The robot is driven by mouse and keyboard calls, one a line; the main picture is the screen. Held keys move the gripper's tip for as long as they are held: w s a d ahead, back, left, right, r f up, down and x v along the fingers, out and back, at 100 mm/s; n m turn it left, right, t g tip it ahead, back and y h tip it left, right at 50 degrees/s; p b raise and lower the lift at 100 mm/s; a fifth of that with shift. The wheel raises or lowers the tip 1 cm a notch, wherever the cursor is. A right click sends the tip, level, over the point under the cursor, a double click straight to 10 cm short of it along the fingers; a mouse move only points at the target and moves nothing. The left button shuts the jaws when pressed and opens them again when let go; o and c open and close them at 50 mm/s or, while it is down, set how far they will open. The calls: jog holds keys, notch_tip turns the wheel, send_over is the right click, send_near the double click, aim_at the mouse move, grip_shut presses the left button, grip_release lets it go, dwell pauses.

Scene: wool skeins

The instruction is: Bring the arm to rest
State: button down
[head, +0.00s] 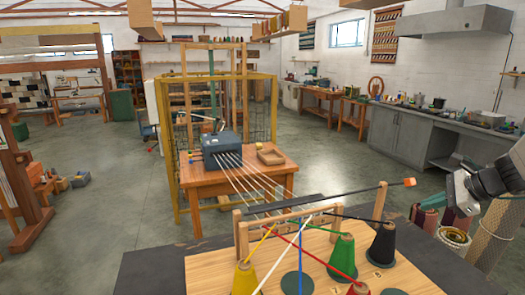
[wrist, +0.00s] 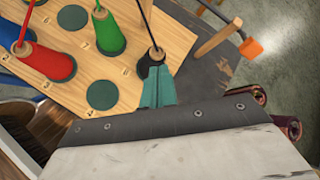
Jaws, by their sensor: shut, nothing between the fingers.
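My gripper (head: 456,192) is at the right edge of the head view, raised beside the pegboard's right end. In the wrist view its teal fingers (wrist: 157,88) are shut, with nothing held. A black wool cone (head: 382,243) stands on the wooden board (head: 318,238); in the wrist view it is mostly hidden behind the fingers. A green cone (head: 342,256), a yellow cone (head: 247,278) and a red cone (head: 358,288) also stand on the board. Strands run from the cones up to a wooden rack.
Dark round pads (head: 298,284) lie bare on the board. A rod with an orange tip (head: 409,182) sticks out close to my gripper. Rolled textiles (head: 452,238) stand at the right. A wooden table (head: 235,180) with a blue-grey box (head: 222,150) is beyond.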

jog(key=s+a+r+n+g+h, duration=0.2)
jog(key=s+a+n+g, duration=0.1)
jog(key=s+a+n, duration=0.8)
jog(key=s+a+r+n+g+h, duration=0.2)
jog(key=s+a+n+g+h, duration=0.1)
jog(key=s+a+n, duration=0.8)
jog(key=s+n, duration=0.1)
jog(key=s, duration=0.4)
jog(key=shift+s+a+r, duration=0.15)
jog(key=shift+r, duration=0.15)
